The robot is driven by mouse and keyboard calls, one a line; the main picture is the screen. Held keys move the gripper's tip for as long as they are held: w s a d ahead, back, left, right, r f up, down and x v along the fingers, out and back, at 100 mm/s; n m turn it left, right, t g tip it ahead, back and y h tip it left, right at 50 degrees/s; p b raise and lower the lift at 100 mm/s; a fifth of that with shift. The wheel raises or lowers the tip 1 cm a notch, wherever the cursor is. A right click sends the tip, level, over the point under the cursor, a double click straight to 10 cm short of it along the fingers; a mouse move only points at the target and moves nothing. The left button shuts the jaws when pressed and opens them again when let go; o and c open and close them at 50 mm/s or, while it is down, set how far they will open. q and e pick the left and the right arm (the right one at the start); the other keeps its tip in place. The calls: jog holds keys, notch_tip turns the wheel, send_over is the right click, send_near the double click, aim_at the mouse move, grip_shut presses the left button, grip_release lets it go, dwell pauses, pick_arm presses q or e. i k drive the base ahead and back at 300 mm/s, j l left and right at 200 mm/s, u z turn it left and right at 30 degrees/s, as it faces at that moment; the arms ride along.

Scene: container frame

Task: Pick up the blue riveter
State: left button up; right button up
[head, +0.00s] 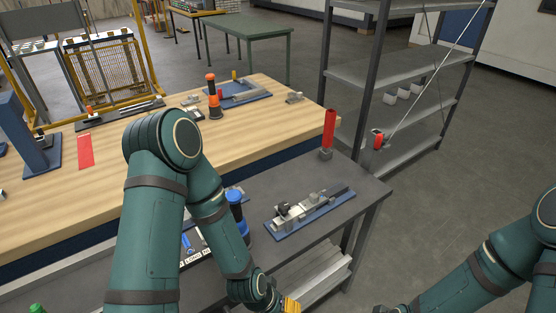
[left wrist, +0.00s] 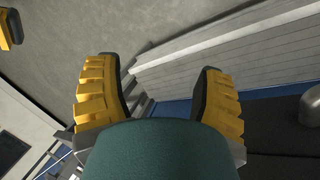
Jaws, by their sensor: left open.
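A blue-capped tool with a dark body (head: 235,198) stands on the grey table, partly hidden by my left forearm. A smaller blue piece (head: 187,243) lies near a lettered white label, beside my arm. I cannot tell for certain which one is the riveter. My left gripper (left wrist: 160,75) is open with nothing between its fingertips. In the head view its yellow fingers (head: 290,305) are at the bottom edge, below and in front of the grey table, apart from both blue things. A yellow and black finger, probably my right gripper's (left wrist: 10,28), shows at the corner of the left wrist view.
The grey table (head: 368,188) holds a blue plate with metal parts (head: 310,213) and a red cylinder (head: 329,130). A wooden bench (head: 270,125) behind it carries an orange-topped tool (head: 212,95). Metal shelves (head: 400,75) stand at the back right. Floor is clear to the right.

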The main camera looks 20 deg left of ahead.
aim_at(234, 196)
jog(key=k+u, duration=0.3)
jog(key=k+j+u, duration=0.1)
jog(key=k+u, duration=0.2)
jog(key=i+u, duration=0.1)
jog(key=i, duration=0.3)
